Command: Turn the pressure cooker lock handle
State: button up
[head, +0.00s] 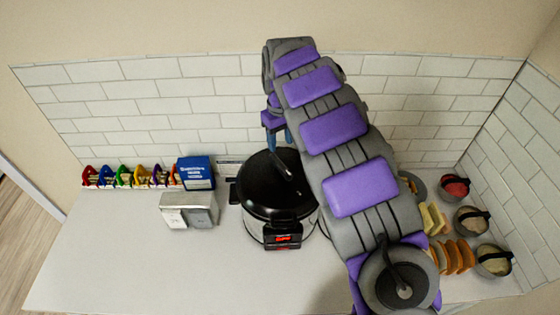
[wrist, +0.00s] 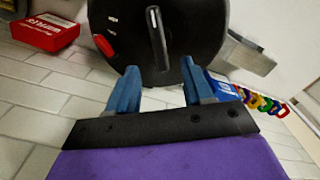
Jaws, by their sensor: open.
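The pressure cooker (head: 279,212) stands upright on the counter, with a round black lid. Its lock handle (head: 286,163) is a dark bar on the lid, partly hidden by my arm in the head view. In the wrist view the lock handle (wrist: 157,40) points towards the space between my fingers. A small red part (wrist: 103,45) shows on the lid beside it. My gripper (head: 282,138) is over the back of the lid, fingers pointing down. In the wrist view my gripper (wrist: 160,82) is open, its blue fingers either side of the handle's line, with nothing between them.
A metal box (head: 188,210) and a blue box (head: 196,173) stand left of the cooker, near a row of coloured clips (head: 130,177). Bowls (head: 472,220) and bread slices (head: 460,256) lie right. A tiled wall (head: 160,94) is close behind. The front left counter is clear.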

aim_at(281, 165)
jog(key=f+p, duration=0.1)
jog(key=f, duration=0.8)
jog(key=shift+d, duration=0.2)
jog(key=shift+a+f, duration=0.15)
jog(key=shift+f, duration=0.5)
jog(key=shift+c, duration=0.3)
grip_shut()
